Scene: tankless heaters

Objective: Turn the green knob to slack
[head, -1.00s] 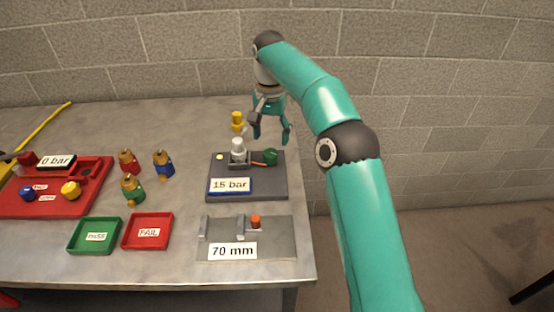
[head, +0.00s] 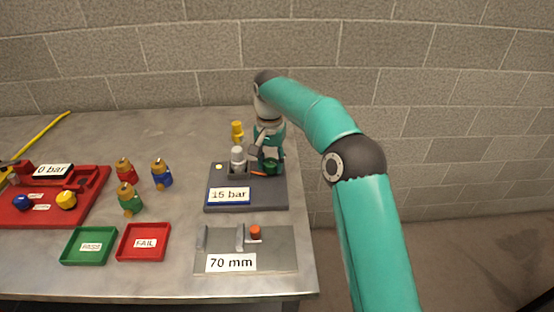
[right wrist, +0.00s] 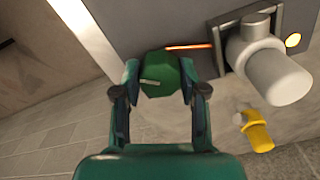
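The green knob (head: 270,167) stands at the right side of the dark grey test stand (head: 270,199), which bears a "15 bar" label (head: 229,195). In the right wrist view the faceted green knob (right wrist: 160,75) has a pale line on its face. My right gripper (right wrist: 160,72) has one fingertip on each side of it, and they look closed against it. In the head view my right gripper (head: 268,155) is over the knob and partly hides it. An orange pointer (right wrist: 189,46) lies beside the knob. My left gripper is not in view.
A grey-white cylinder (right wrist: 268,65) stands close beside the knob, with a yellow fitting (head: 237,131) behind. A lit yellow lamp (head: 219,167) is on the stand. A grey "70 mm" gauge (head: 277,255), green tray (head: 73,259), red tray (head: 126,256) and red "0 bar" stand (head: 60,218) share the table.

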